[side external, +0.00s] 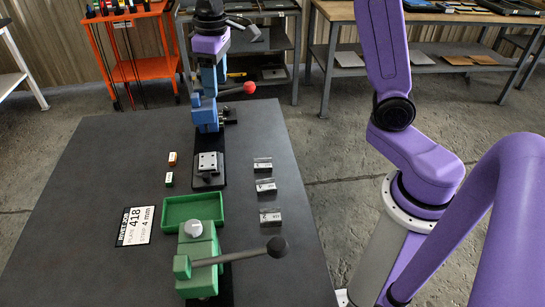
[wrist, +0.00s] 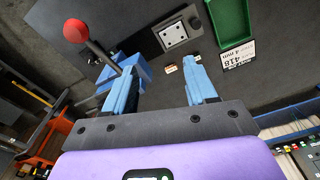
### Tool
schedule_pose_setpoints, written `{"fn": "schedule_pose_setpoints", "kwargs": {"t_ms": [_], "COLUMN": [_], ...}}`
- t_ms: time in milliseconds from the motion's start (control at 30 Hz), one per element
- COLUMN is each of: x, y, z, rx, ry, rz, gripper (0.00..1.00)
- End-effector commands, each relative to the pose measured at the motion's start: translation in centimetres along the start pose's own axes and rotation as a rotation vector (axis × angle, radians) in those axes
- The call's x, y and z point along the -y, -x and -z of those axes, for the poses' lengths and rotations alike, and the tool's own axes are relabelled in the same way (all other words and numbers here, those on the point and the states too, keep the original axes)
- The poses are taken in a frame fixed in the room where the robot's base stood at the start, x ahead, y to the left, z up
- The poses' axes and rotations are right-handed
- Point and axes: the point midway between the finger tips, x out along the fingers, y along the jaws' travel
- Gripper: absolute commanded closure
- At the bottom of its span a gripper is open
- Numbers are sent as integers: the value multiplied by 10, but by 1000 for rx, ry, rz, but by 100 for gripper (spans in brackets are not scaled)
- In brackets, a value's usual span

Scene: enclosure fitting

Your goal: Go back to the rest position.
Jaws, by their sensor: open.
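My gripper (wrist: 163,62) is open and empty, with its two blue fingers well apart in the wrist view. In the side view my gripper (side external: 210,72) is at the far end of the dark table, by the blue lever press (side external: 205,115). The press has a red ball on its lever (side external: 250,87), which also shows left of the fingers in the wrist view (wrist: 77,30). I cannot tell from the side view how high the fingers are above the press.
A metal plate with holes (side external: 208,165), a green tray (side external: 177,215) and a green clamp (side external: 200,262) with a black-ball handle line the table's middle. Black labelled blocks (side external: 265,186) sit to the right; two small blocks (side external: 169,179) and a 418 card (side external: 136,227) sit left.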

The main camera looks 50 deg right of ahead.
Motion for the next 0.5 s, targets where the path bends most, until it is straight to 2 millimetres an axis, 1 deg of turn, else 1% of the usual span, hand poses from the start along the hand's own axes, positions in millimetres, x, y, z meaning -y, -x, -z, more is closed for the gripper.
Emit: {"fn": "schedule_pose_setpoints", "kwargs": {"t_ms": [33,167,200,367,500], "x": [14,44,52,80,96], "y": [2,4,4,2,-4], "z": [-14,-50,-62,-112,-160], "rx": [-4,-15,-18,-30,-41], "ry": [39,131,158,273,370], "rz": [2,8,10,18,27], "gripper": [44,44,44,44,44]}}
